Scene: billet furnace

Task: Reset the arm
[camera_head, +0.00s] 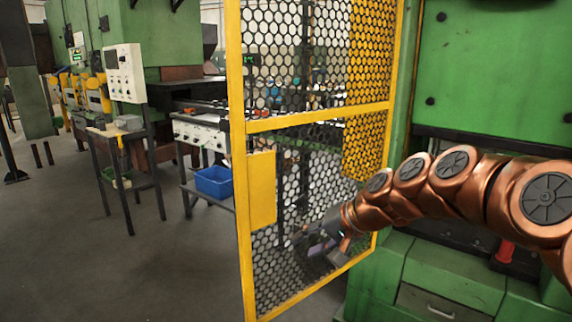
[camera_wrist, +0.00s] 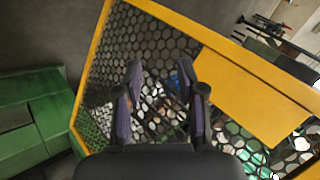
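My copper-coloured arm reaches in from the right in the head view. My gripper (camera_head: 322,240) is at its end, close in front of the yellow-framed mesh door (camera_head: 240,180). In the wrist view, my gripper (camera_wrist: 164,95) shows two fingers standing apart with nothing between them but the mesh behind. The mesh door (camera_wrist: 215,35) fills most of that view, tilted. I cannot tell whether the fingers touch the mesh. A yellow plate (camera_head: 262,190) is fixed on the door's left side; it also shows in the wrist view (camera_wrist: 250,95).
A green machine (camera_head: 490,60) with drawers (camera_head: 430,303) stands at the right, beside the door. A control panel (camera_head: 125,73) on a stand, a bench (camera_head: 200,133) and a blue bin (camera_head: 214,181) are at the left. The grey floor (camera_head: 70,250) at the lower left is clear.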

